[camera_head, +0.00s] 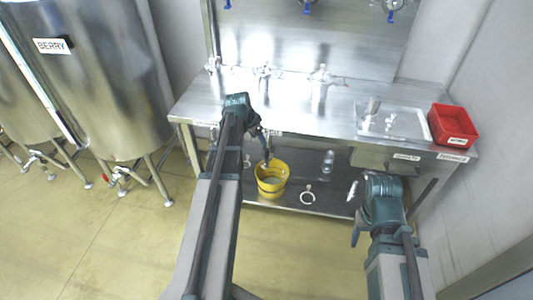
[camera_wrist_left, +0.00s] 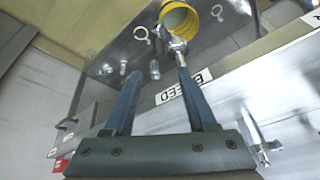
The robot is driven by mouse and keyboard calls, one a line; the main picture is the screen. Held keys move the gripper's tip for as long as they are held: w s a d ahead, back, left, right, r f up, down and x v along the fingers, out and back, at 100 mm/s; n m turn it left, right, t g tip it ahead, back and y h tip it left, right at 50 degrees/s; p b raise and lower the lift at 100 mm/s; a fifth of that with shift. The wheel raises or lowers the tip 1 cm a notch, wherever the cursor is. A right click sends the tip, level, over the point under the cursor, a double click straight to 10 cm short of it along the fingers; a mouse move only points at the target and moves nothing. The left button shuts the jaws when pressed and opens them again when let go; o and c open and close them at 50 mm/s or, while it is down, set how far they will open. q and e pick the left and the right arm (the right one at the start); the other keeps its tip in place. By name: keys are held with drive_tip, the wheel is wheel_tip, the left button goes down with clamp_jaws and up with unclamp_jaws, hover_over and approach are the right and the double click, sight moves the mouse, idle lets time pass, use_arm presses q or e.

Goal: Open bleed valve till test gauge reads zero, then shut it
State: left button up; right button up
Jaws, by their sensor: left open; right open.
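A label reading BLEED (camera_wrist_left: 183,88) shows upside down in the left wrist view, on the bench's front edge. A small metal fitting, apparently the bleed valve (camera_wrist_left: 176,46), is by the tip of one left finger; I cannot tell whether they touch, or the valve's setting. My left gripper (camera_wrist_left: 157,70) is open, with nothing clearly between its fingers. In the head view, my left gripper (camera_head: 265,150) is at the bench's front edge, above the yellow bucket (camera_head: 271,190). My right gripper (camera_head: 357,222) is open, lower right, before the bench. No gauge reading is legible.
The steel bench (camera_head: 310,98) carries several metal fittings, a tray (camera_head: 395,122) and a red bin (camera_head: 453,126) at the right. A metal ring (camera_head: 308,195) is on the lower shelf. A large tank marked BERRY (camera_head: 100,90) stands left. The floor before the bench is clear.

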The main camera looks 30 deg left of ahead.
sight(266, 151)
use_arm(q)
drive_tip(key=shift+f, duration=0.15)
drive_tip(key=b+x, duration=1.2)
drive_tip(key=x, duration=0.1)
drive_tip(key=shift+w+d+f+b, duration=0.1)
drive_tip(key=shift+f+b, duration=0.25)
drive_tip(key=shift+b, duration=0.05)
clamp_jaws()
idle(0.9)
